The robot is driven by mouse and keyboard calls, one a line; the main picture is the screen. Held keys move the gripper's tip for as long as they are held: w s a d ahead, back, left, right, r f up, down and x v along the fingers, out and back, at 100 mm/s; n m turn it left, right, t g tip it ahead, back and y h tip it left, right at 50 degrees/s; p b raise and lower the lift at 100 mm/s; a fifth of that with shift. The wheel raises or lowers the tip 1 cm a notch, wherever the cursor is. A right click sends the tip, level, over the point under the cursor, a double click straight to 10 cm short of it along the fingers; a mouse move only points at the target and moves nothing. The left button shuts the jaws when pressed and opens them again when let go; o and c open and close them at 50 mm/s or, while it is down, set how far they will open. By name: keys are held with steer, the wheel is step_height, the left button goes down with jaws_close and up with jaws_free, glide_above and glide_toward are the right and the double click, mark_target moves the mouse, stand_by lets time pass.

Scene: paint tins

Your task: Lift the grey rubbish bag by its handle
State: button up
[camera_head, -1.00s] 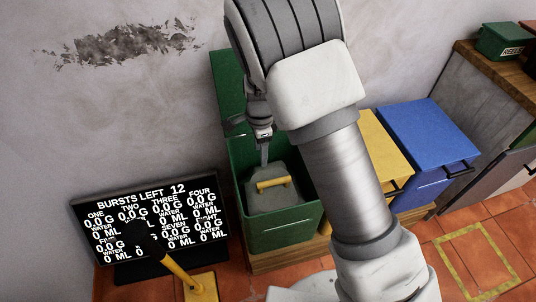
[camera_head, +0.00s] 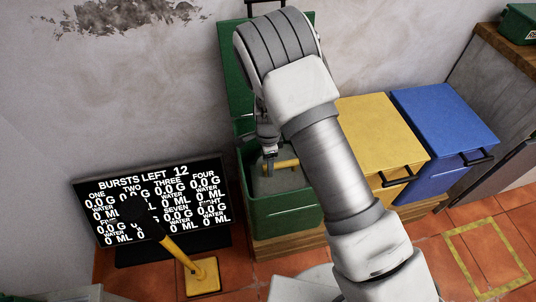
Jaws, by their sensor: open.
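The grey rubbish bag (camera_head: 268,188) sits inside the open green bin (camera_head: 283,222). Its yellow handle (camera_head: 285,164) lies across the top of the bag, and its right part is hidden behind my arm. My gripper (camera_head: 269,170) points down into the bin at the left end of the handle. The gripper is open. I cannot tell whether the handle lies between the fingers or behind them.
The green lid (camera_head: 240,70) stands up behind the bin. A closed yellow bin (camera_head: 385,140) and a closed blue bin (camera_head: 440,125) stand to the right. A black display (camera_head: 150,205) and a yellow post (camera_head: 180,265) stand to the left.

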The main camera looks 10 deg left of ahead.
mark_target(280, 182)
steer(key=shift+f+b, duration=0.35)
steer(key=shift+f, duration=1.2)
jaws_close()
steer(key=c, duration=0.7)
jaws_free()
steer(key=shift+c, duration=0.2)
jaws_close()
steer(key=shift+r, duration=0.1)
